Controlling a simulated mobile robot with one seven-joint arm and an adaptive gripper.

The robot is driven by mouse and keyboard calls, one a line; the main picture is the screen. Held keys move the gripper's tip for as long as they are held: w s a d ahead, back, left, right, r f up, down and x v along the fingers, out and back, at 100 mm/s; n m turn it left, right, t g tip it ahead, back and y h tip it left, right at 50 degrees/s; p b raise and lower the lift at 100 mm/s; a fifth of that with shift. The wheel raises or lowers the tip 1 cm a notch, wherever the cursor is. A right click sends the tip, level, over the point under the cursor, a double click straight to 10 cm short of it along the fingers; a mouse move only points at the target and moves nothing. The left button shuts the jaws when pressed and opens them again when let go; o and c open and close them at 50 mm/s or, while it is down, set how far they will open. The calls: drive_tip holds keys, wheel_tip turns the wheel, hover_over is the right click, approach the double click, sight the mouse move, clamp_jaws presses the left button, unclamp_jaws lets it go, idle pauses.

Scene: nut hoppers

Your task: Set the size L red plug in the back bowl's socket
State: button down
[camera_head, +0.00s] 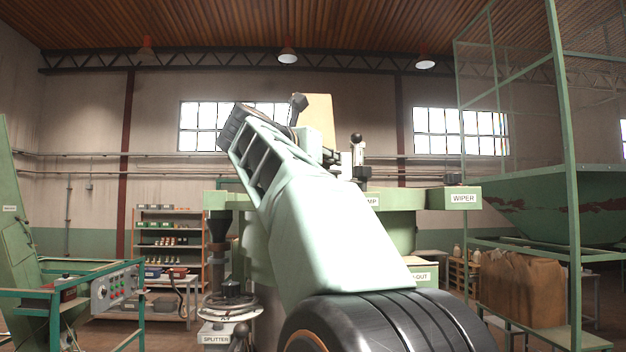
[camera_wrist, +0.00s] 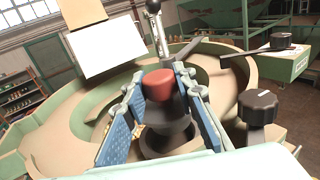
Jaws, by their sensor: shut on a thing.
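My gripper (camera_wrist: 165,108) shows in the wrist view with its two blue-padded fingers on either side of a red-topped plug (camera_wrist: 159,84). The fingers are shut on it. The plug is upright, with a dark lower part below the red top. A stepped black piece (camera_wrist: 165,137) sits directly beneath it; I cannot tell whether the plug touches it or is seated. The green bowl (camera_wrist: 52,120) with a tan spiral track surrounds the gripper. No size mark on the plug can be read. In the head view my arm hides the gripper, the plug and much of the bowl.
A black knob (camera_wrist: 257,107) stands close to the right of the gripper. A white panel (camera_wrist: 107,49) is at the upper left. The box marked WIPER (camera_head: 462,198) juts out on the right.

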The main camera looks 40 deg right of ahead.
drive_tip(key=f, duration=0.3)
drive_tip(key=shift+w+b, duration=0.4)
drive_tip(key=shift+f, duration=0.45)
drive_tip(key=shift+f, duration=0.2)
drive_tip(key=c, duration=1.6)
unclamp_jaws()
drive_tip(key=shift+r, duration=0.2)
